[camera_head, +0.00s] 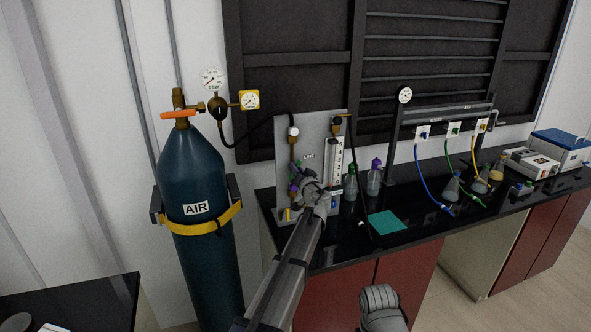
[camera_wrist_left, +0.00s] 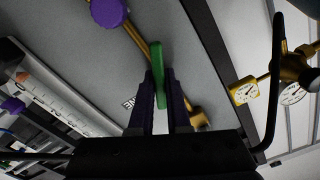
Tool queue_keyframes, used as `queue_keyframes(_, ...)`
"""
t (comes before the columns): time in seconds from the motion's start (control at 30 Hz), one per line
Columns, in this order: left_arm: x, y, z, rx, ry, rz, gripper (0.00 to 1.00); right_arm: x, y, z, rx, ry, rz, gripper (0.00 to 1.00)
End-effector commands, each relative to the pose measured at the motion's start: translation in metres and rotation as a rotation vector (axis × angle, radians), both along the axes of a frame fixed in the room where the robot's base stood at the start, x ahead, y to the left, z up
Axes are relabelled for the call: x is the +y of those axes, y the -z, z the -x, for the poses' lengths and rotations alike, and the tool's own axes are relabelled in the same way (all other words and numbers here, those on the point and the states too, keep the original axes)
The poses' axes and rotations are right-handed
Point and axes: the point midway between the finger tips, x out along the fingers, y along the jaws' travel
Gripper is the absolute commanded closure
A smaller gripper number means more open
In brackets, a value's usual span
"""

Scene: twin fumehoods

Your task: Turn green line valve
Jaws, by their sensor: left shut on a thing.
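A green valve handle (camera_wrist_left: 161,68) stands on a brass line on a grey panel (camera_head: 315,132) in the left wrist view. My left gripper (camera_wrist_left: 160,105) has its two dark fingers on either side of the handle's lower part and is shut on it. In the head view my left gripper (camera_head: 305,187) is at the panel's lower part, and the arm hides most of the handle there. A purple knob (camera_wrist_left: 108,12) sits farther along the same brass line.
A dark AIR cylinder (camera_head: 190,260) with an orange handle and gauges stands left of the bench. Bottles with green (camera_head: 351,188) and purple (camera_head: 374,182) caps stand just right of my gripper. A teal mat (camera_head: 384,223) lies on the black bench. Flasks and hoses are farther right.

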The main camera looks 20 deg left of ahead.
Motion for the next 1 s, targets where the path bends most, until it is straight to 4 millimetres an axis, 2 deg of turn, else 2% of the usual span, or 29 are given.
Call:
queue_keyframes(0.6,-0.0030,0.0038,-0.0016,0.327,0.000,-0.484,1.00,0.0000,0.0037,0.0000,0.000,0.000,0.000,0.00)
queue_keyframes(1.0,-0.0036,0.0061,-0.0018,0.503,0.001,-0.744,1.00,0.0000,0.0059,0.0001,0.000,0.000,0.000,0.00)
